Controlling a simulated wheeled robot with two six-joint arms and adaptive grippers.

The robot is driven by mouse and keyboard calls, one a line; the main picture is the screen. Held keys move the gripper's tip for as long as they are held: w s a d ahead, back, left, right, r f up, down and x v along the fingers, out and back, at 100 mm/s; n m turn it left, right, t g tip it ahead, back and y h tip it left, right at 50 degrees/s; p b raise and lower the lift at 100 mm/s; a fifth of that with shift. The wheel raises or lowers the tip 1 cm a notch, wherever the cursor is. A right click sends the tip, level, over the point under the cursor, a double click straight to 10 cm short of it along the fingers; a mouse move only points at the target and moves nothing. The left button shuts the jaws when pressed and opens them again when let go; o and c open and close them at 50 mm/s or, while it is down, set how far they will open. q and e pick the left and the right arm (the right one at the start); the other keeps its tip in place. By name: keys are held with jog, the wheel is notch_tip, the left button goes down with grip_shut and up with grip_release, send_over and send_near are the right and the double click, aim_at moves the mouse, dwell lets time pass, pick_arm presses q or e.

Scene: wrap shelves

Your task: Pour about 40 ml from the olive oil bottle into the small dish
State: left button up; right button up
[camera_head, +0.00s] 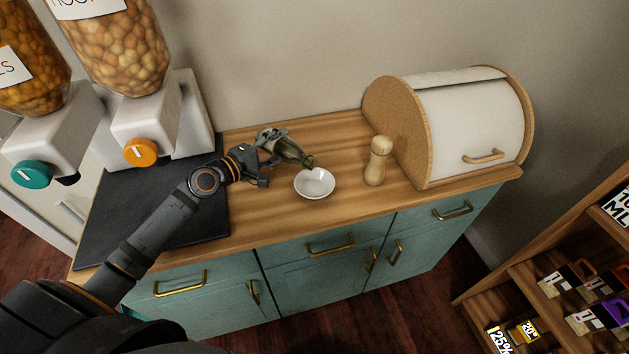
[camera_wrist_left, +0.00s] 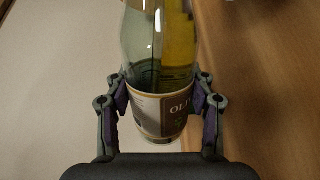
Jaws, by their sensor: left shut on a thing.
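The olive oil bottle (camera_head: 289,149) is green glass with a pale label. My left gripper (camera_head: 268,157) is shut on it and holds it tilted, nearly lying, with its neck pointing right and down. The mouth is just above the far left rim of the small white dish (camera_head: 315,187), which stands on the wooden counter. In the left wrist view the fingers (camera_wrist_left: 160,112) clasp the bottle (camera_wrist_left: 160,40) on both sides of its label, and yellow oil shows along one side of the glass. I cannot make out a stream or any oil in the dish. My right gripper is not in view.
A wooden pepper mill (camera_head: 377,160) stands right of the dish, before a white bread box (camera_head: 470,120). Dispensers (camera_head: 150,120) and a dark mat (camera_head: 150,215) are on the left. Counter in front of the dish is clear. A shelf (camera_head: 530,280) stands at lower right.

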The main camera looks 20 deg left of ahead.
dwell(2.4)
pick_arm(q)
jog(key=shift+r, duration=0.1)
notch_tip(320, 180, up, 2)
jog(key=n+p, duration=0.2)
jog(key=shift+n+h, duration=0.3)
jog(key=shift+s+d+f+n+b, duration=0.15)
jog(key=shift+f+n+b, duration=0.25)
jog(key=shift+f, duration=0.4)
jog(key=shift+d+f+n, duration=0.1)
jog(key=shift+d+n, duration=0.05)
jog(key=shift+n, duration=0.15)
jog(key=shift+d+r+n+p, duration=0.2)
jog(key=shift+n+p, duration=0.1)
jog(key=shift+p, duration=0.25)
jog(key=shift+f, duration=0.15)
